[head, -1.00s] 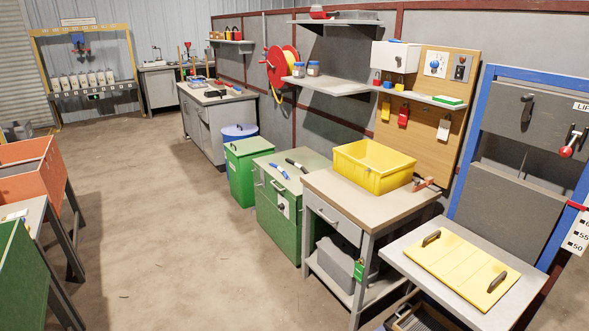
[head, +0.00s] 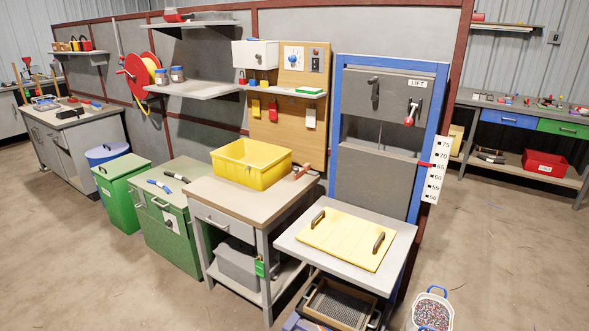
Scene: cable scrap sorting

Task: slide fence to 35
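I cannot make out a fence with a 35 mark in the head view. The only numbered scale I can read is a white strip (head: 435,172) on the right post of the blue-framed lift (head: 376,185). Its marks run from 75 down to about 50, and a red pointer (head: 426,164) sits near 65. A red-knobbed lever (head: 410,114) is on the lift's upper panel. Neither of my grippers is in view.
A yellow board with two handles (head: 345,238) lies on the grey table (head: 290,234) before the lift. A bench (head: 205,188) carries a yellow bin (head: 252,149). A bucket of granules (head: 432,311) stands on the floor. Floor is open at left front and right.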

